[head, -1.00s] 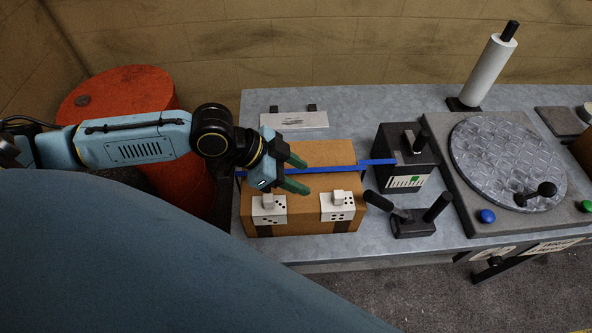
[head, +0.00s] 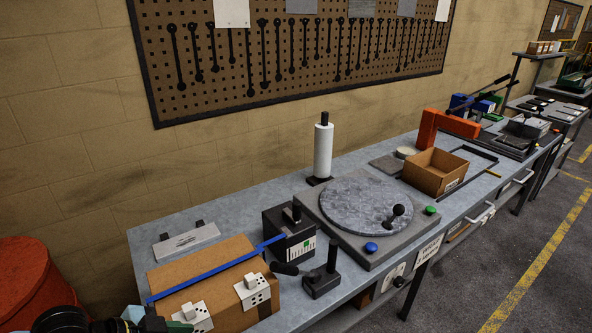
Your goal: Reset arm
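My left gripper (head: 172,325) shows only in part at the bottom left corner, with a bit of a green finger by the near left edge of the cardboard box (head: 222,267). Its fingertips are mostly cut off by the frame edge, so its opening cannot be told. No held object shows at it. My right gripper is not in view.
A red drum (head: 25,280) stands at left. The floor at right is clear.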

